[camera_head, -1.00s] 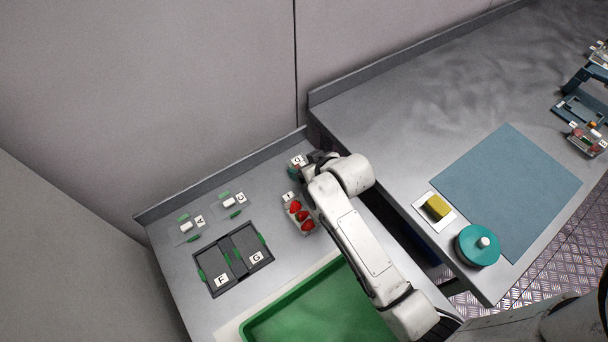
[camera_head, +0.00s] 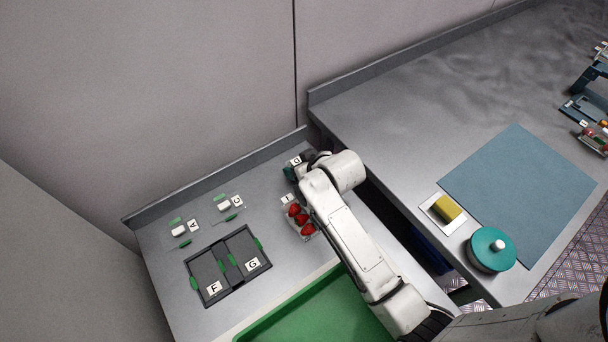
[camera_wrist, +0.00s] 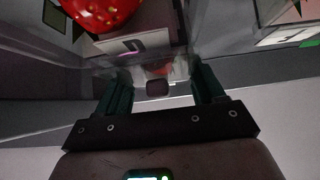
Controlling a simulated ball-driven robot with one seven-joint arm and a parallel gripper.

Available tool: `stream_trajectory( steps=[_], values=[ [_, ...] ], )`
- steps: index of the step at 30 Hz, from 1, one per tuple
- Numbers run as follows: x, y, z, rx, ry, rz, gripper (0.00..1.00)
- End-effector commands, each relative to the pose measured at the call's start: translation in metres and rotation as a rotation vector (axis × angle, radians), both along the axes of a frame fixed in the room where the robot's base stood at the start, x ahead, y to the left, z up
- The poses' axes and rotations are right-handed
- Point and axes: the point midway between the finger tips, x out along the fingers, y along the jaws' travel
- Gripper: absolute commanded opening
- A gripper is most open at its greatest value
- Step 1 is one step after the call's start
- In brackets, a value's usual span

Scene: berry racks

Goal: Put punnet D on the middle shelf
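In the wrist view, the clear wall of a punnet (camera_wrist: 105,72) with a label that reads like D (camera_wrist: 130,45) is just beyond my gripper (camera_wrist: 160,92). A red strawberry shows above the label. The two green fingers are spread apart, with a small dark tab (camera_wrist: 157,88) between them and gaps on both sides. In the head view, my gripper (camera_head: 291,173) is low at the back of the left counter, beside a small label (camera_head: 295,160) that is hard to read. My arm hides most of that punnet. The middle shelf cannot be made out clearly.
A strawberry punnet (camera_head: 300,220) stands close to my arm. A green crate (camera_head: 245,334) is in front. The right counter holds a blue mat (camera_head: 520,190), sponge and teal-lidded pot; a rack stands far right.

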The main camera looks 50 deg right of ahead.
Motion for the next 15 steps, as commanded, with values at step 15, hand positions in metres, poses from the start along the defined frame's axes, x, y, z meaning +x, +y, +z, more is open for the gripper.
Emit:
stream_trajectory(
  steps=[15],
  values=[
    [0.0, -0.0001, 0.0004, 0.0, -0.001, 0.0, 0.28]
  ],
)
